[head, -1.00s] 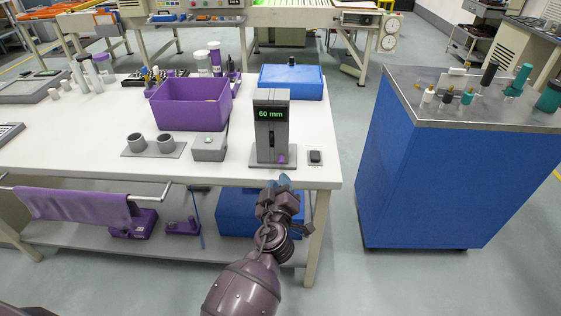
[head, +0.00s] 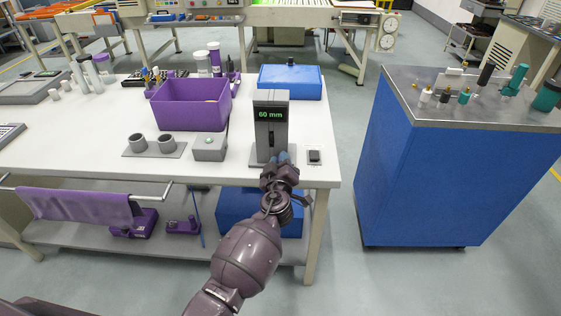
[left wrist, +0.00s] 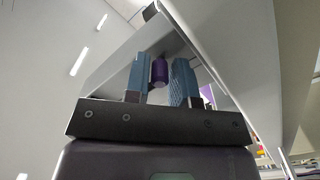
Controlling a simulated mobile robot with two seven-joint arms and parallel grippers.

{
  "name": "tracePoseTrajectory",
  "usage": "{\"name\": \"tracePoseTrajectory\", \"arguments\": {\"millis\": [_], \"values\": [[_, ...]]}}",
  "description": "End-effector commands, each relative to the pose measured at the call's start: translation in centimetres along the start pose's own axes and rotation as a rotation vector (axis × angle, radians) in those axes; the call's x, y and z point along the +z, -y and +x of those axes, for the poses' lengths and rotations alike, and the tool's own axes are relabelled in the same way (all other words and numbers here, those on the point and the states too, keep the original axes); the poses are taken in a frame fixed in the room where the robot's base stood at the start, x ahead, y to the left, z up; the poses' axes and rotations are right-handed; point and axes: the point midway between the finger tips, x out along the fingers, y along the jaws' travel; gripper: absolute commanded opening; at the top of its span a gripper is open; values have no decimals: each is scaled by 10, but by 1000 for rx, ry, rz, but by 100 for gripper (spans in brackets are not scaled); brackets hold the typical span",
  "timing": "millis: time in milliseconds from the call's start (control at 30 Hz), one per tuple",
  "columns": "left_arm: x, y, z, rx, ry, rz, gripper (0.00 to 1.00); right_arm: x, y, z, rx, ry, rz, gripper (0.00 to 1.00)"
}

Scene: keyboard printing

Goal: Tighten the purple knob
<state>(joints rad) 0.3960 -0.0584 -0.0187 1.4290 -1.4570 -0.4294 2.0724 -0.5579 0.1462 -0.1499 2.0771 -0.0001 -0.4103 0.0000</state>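The purple knob (left wrist: 159,71) shows in the left wrist view, between the two blue fingertips or just beyond them. It is on the front of the grey device (head: 270,128) with the green "60 mm" display, near the table's front edge. My left gripper (head: 282,160) is at the device's lower front and hides the knob in the head view. In the left wrist view the fingers of my left gripper (left wrist: 160,82) are apart, one on each side of the knob, with narrow gaps; contact cannot be made out. My right gripper is not in view.
A small black switch (head: 314,156) lies right of the device. A grey box with a button (head: 210,148) and a two-cup holder (head: 153,147) stand to its left. A purple bin (head: 188,115) and blue case (head: 290,83) are behind. A blue cabinet (head: 400,170) stands right, across clear floor.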

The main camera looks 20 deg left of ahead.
Motion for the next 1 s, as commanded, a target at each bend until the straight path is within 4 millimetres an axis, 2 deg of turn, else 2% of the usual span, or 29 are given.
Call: {"name": "tracePoseTrajectory", "arguments": {"millis": [33, 133, 567, 1000], "values": [[0, 0, 0, 0, 0, 0, 15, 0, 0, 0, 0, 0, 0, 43], [0, 0, 0, 0, 0, 0, 0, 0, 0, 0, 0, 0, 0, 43], [2, 2, -1, -2, 2, 72, 0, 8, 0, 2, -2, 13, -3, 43], [4, 3, -1, -3, 4, 430, 0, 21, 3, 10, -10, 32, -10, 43]]}}
